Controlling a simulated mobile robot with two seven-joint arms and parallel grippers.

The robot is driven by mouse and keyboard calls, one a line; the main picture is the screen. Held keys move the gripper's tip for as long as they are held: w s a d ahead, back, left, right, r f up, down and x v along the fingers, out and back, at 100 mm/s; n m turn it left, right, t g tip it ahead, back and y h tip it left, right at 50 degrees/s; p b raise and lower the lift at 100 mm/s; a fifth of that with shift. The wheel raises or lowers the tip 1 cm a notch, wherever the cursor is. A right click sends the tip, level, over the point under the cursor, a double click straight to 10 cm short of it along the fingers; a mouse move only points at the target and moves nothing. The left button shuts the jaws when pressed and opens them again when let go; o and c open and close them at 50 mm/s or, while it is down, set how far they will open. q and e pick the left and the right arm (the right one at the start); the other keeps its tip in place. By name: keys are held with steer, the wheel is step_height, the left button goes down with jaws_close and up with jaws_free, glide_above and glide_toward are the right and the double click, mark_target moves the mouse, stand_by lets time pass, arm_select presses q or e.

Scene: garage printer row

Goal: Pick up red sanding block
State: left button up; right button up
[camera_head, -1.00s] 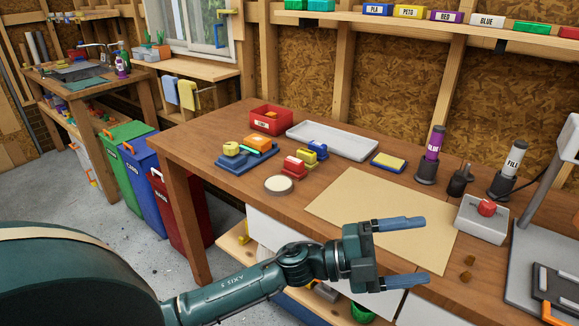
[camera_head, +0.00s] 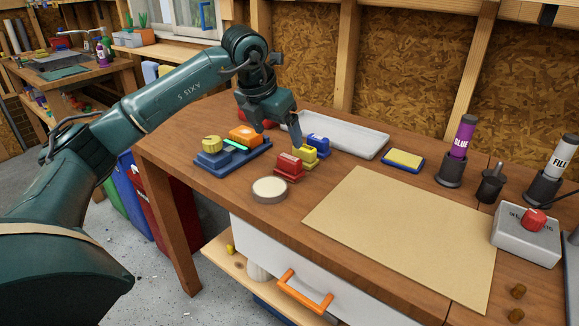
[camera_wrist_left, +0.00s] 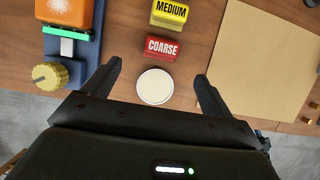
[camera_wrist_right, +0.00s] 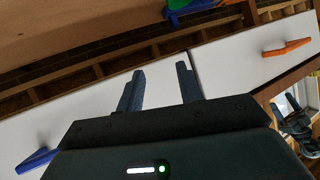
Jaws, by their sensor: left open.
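The red sanding block (camera_head: 289,168), labelled COARSE in the left wrist view (camera_wrist_left: 163,48), lies on the wooden bench. It is in front of the yellow MEDIUM block (camera_head: 304,154) and behind a round pale disc (camera_head: 270,189). My left gripper (camera_head: 278,128) is open and empty above the bench, pointing down. In the left wrist view the red block lies between and beyond the lines of its two fingers, apart from both. My right gripper (camera_wrist_right: 160,72) shows only in its wrist view, with its fingers apart and nothing between them.
A blue block (camera_head: 318,143) stands behind the yellow one. A blue fixture with an orange block (camera_head: 244,134) is to the left. A grey tray (camera_head: 345,137) is behind, and a bare tan sheet (camera_head: 400,235) lies right. White drawers (camera_wrist_right: 255,50) are near my right gripper.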

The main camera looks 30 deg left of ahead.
mark_target(288, 158)
arm_select(q)
steer(key=x, duration=1.1)
steer(key=shift+w+d+p, duration=0.15)
steer(key=shift+p, duration=0.15)
steer(key=c, duration=1.1)
